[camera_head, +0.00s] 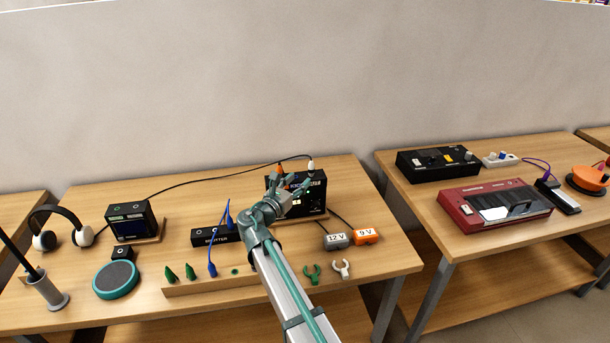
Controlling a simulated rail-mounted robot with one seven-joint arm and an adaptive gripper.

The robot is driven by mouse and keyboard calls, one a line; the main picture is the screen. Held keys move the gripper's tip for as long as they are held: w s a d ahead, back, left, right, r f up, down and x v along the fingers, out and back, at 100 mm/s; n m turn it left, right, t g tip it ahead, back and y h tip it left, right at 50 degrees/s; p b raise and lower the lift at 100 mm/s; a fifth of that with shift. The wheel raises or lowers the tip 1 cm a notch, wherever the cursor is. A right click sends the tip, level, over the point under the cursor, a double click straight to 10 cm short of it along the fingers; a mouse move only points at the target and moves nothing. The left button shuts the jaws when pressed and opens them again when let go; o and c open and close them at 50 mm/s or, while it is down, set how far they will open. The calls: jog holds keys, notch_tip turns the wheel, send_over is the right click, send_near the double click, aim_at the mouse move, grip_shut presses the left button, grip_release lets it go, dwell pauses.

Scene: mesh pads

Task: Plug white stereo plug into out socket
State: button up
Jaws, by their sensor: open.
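A white plug (311,165) stands upright at the top of a black boxed unit (318,190) on the middle table. A black cable (215,178) arcs from it to the left, toward a small dark device with a screen (131,221). My gripper (296,181) is open in front of the boxed unit, just below and left of the white plug, and does not visibly hold anything. It covers much of the unit's left and middle face. The unit's lettering is partly hidden, and I cannot tell which socket is the out socket.
An orange plug (281,169) is left of the white one. A black splitter (206,236) with blue plugs and cable (219,235) lies left of my arm. Grey 12 V (337,242) and orange 9 V (366,236) blocks sit right. Headphones (66,218) stand far left.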

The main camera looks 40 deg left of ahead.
jog(key=shift+s+d, duration=0.15)
jog(key=shift+s, duration=0.65)
jog(key=shift+s+d, duration=0.15)
jog(key=shift+s, duration=0.6)
jog(key=shift+c, duration=0.3)
